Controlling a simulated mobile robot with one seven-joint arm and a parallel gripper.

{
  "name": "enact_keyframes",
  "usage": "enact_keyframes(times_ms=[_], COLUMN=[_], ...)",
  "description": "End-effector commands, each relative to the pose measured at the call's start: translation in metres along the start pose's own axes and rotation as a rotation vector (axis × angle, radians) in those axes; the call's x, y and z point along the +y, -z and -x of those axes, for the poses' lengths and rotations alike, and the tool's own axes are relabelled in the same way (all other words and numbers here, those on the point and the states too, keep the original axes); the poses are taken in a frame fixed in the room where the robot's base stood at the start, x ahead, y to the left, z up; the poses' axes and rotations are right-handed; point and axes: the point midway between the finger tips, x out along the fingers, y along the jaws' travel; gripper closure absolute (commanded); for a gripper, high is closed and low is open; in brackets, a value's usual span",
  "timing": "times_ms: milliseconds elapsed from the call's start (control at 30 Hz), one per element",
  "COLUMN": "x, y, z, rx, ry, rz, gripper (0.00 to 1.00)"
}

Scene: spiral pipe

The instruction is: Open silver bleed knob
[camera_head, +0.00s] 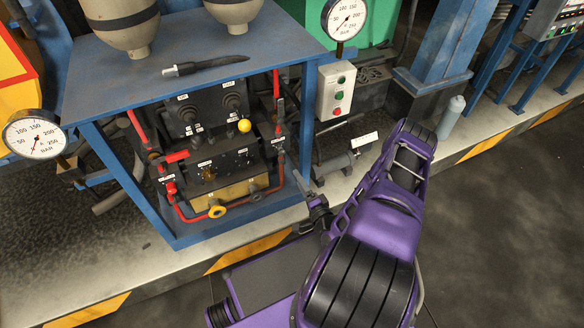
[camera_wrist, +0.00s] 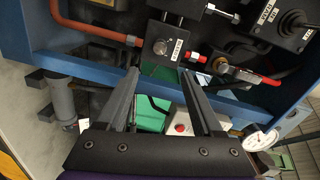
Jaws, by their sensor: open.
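A small round silver knob (camera_wrist: 160,47) sits on a dark block in the wrist view, with a white label beside it. My gripper (camera_wrist: 159,71) is open and empty. Its two dark fingers point toward the block, and the knob shows just beyond the gap between the fingertips, apart from them. In the head view my gripper (camera_head: 304,188) is at the right front corner of the blue frame, low beside the panel. I cannot make out the knob clearly in the head view.
A red pipe (camera_wrist: 100,27) runs to the block, and a red-handled valve (camera_wrist: 250,76) is to its right. The blue frame (camera_head: 305,120) borders the panel. A control box (camera_head: 336,90) and pressure gauge (camera_head: 343,19) stand to the right. The dark floor (camera_head: 500,220) is clear.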

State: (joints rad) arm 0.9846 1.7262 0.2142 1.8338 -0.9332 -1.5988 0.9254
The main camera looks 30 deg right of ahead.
Motion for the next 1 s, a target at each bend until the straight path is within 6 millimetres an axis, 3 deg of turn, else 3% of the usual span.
enact_keyframes(times_ms=[100, 300, 867, 1000], x=[0.0, 0.0, 0.0, 0.006], y=[0.0, 0.0, 0.0, -0.002], z=[0.02, 0.036, 0.037, 0.029], rx=[0.001, 0.0, -0.001, -0.052], ry=[-0.001, 0.001, 0.001, -0.053], rz=[-0.002, 0.0, 0.001, 0.068], gripper=[0.32, 0.32, 0.32, 0.32])
